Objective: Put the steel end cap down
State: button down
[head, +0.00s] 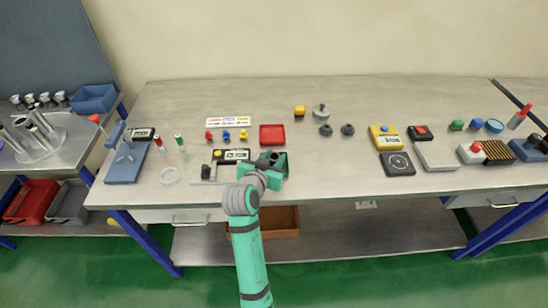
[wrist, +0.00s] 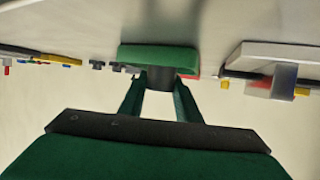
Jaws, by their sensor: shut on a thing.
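My gripper (wrist: 160,95) is shut on a dark grey round piece, which I take to be the steel end cap (wrist: 160,78). In the wrist view the piece sits between the two fingertips, against or just in front of a green block-like thing (wrist: 158,55); I cannot tell whether they touch. In the head view my gripper (head: 272,160) is over the front middle of the bench, in front of the red tray. My own wrist hides most of the held piece there.
Grey round parts (head: 326,130) stand to the right at the back. The bench (head: 330,168) is clear right of my gripper, up to a black device (head: 397,164).

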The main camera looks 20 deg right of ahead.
jog(key=shift+f, duration=0.1)
jog(key=c, duration=1.3)
grip_release()
jog(key=shift+r, duration=0.2)
jog(key=v, duration=1.2)
jog(key=shift+a+f, duration=0.1)
